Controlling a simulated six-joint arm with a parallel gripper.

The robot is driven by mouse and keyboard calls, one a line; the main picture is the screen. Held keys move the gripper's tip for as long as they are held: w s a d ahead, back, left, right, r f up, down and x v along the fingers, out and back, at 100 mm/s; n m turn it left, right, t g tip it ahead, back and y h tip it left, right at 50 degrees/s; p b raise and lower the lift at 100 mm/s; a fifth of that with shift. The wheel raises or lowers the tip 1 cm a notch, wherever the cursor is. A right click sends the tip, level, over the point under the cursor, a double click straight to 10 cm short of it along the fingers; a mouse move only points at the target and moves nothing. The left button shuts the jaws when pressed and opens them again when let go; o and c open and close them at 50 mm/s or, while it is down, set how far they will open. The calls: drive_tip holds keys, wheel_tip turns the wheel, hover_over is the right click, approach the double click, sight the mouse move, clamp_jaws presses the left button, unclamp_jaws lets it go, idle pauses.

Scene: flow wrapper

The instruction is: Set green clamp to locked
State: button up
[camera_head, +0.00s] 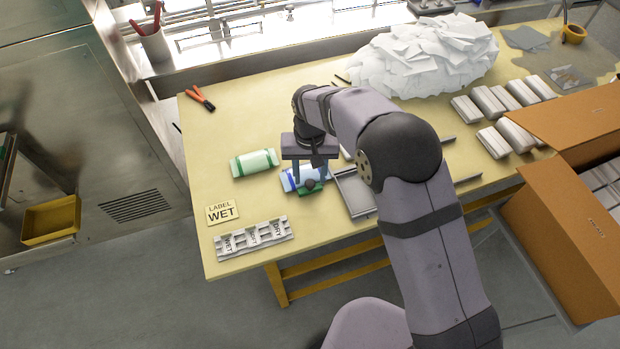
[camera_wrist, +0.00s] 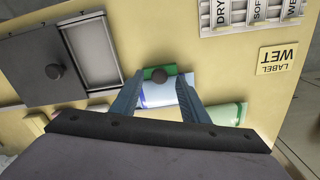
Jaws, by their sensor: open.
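The green clamp (camera_head: 306,190) is a small green piece with a dark round knob, at the near end of a white and blue packet (camera_head: 290,180). In the wrist view the green clamp (camera_wrist: 148,73) and its knob lie just between my fingertips, next to the packet (camera_wrist: 160,94). My gripper (camera_head: 310,178) points down over the clamp with its fingers apart on either side. It also shows in the wrist view (camera_wrist: 160,80), open. Whether the fingers touch the knob, and the clamp's lock state, I cannot tell.
A green-ended packet (camera_head: 255,162) lies to the left. A "LABEL WET" card (camera_head: 222,212) and a marked grey rack (camera_head: 240,242) are at the front left. A grey metal tray (camera_head: 357,195) is close on the right. Red pliers (camera_head: 201,98) lie at the back left.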

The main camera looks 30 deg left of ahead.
sight(310, 184)
drive_tip(key=shift+r+b, duration=0.6)
drive_tip(key=shift+r, duration=1.95)
